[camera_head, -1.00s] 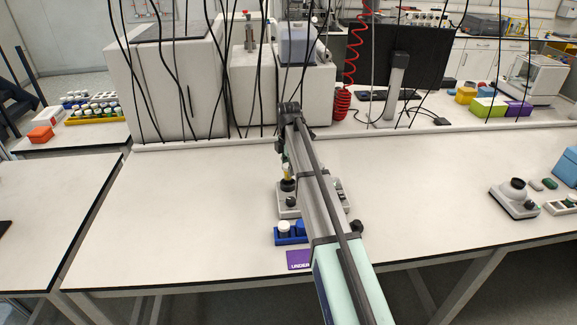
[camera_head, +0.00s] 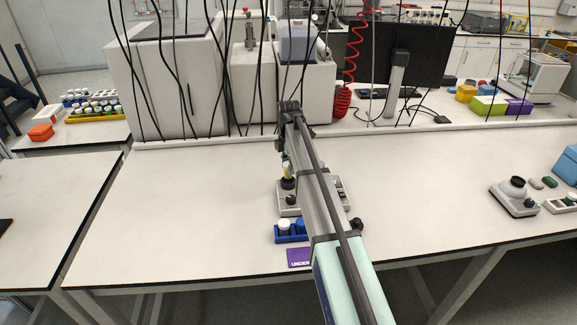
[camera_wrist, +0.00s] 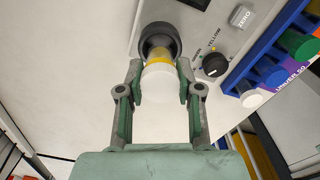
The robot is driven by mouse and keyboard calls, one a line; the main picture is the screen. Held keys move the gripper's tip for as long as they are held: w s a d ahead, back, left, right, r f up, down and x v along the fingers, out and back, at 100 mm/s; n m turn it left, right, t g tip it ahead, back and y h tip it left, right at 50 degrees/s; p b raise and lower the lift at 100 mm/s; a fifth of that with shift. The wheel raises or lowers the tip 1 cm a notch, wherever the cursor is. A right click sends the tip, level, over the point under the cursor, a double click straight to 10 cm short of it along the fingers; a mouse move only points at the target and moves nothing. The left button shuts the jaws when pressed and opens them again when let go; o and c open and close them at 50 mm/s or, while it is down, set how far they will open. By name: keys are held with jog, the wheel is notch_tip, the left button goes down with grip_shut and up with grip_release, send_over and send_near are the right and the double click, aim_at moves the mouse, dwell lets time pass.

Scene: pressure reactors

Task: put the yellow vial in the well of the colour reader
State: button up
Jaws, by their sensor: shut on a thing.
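The yellow vial (camera_wrist: 159,63) has a white cap (camera_wrist: 158,85) and a yellow band showing below it. My gripper (camera_wrist: 158,90) is shut on the vial at its cap, with one finger on each side. The vial's far end lines up with the black ring-shaped well (camera_wrist: 160,38) of the colour reader (camera_wrist: 198,40). The ring hides that end, so I cannot tell how deep it sits. In the head view the vial (camera_head: 287,171) is upright at the black well (camera_head: 288,184) of the grey reader (camera_head: 288,208), partly behind my arm.
A blue rack (camera_head: 291,237) with capped vials stands in front of the reader, by a purple label (camera_head: 299,257). The reader has a black knob (camera_wrist: 215,64) and a ZERO button (camera_wrist: 242,17). Another grey device (camera_head: 514,200) stands at right. The bench left of the reader is clear.

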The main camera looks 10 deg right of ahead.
jog(key=shift+f, duration=0.1)
jog(key=shift+f+b, duration=0.4)
jog(key=shift+f, duration=1.15)
jog(key=shift+f, duration=0.3)
jog(key=o, duration=1.7)
jog(key=shift+c, duration=0.2)
jog(key=shift+r+p, duration=1.85)
jog(key=shift+r, duration=1.7)
jog(key=shift+f, duration=0.1)
